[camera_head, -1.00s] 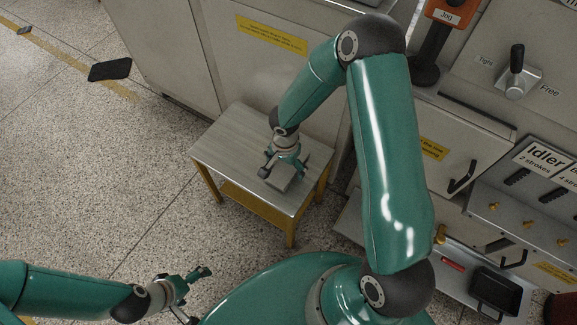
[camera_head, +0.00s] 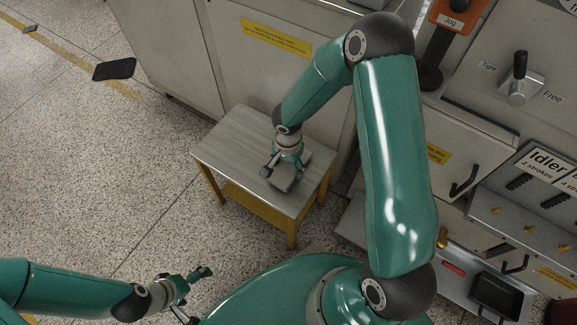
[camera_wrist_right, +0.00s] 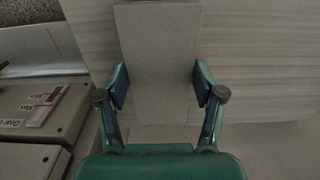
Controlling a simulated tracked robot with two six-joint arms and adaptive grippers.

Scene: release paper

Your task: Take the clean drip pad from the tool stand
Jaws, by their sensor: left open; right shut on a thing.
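The tool stand (camera_head: 222,147) is a low table with a grey top and yellow legs. A pale grey flat pad (camera_head: 299,178) is at my right gripper, over the stand's top. My right gripper (camera_head: 283,168) points down there, its fingers shut on the pad. In the right wrist view the pad (camera_wrist_right: 158,50) is a plain light rectangle between the two fingers of the right gripper (camera_wrist_right: 160,90). I cannot tell whether the pad touches the stand's top or is just above it. My left gripper (camera_head: 192,285) is open and empty at the lower left, far from the stand.
A pale cabinet (camera_head: 260,75) with a yellow label stands close behind the stand. Machine panels with levers (camera_head: 518,85) and a dark tray (camera_head: 495,295) are on the right. A dark flat object (camera_head: 114,69) lies on the floor.

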